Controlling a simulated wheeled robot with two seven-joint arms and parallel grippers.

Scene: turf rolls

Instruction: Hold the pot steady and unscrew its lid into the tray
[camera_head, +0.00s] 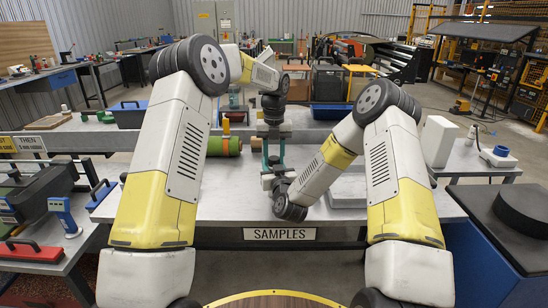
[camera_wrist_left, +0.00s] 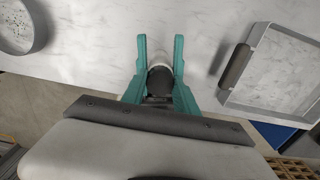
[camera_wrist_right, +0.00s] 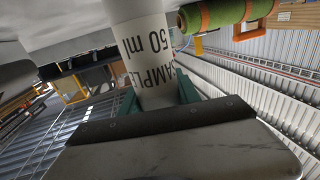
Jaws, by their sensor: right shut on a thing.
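The white pot (camera_wrist_right: 147,48) shows large in the right wrist view, with "SAMPLE 50 ml" printed on it. My right gripper (camera_wrist_right: 158,90) is shut on the pot, with a teal finger on each side. In the left wrist view a dark round lid (camera_wrist_left: 160,80) with a pale rim lies between the teal fingers of my left gripper (camera_wrist_left: 159,42). The left fingers are apart, one on each side of the lid. In the head view my left gripper (camera_head: 274,158) points down, and the pot is mostly hidden. The grey tray (camera_head: 347,200) lies right of the grippers and shows in the left wrist view (camera_wrist_left: 245,100).
A green turf roll (camera_head: 222,146) lies left of the grippers, behind them. A round grey dish (camera_wrist_left: 40,40) is at the upper left of the left wrist view. A white box (camera_head: 437,141) stands at the right. The table (camera_head: 225,205) is clear at front left.

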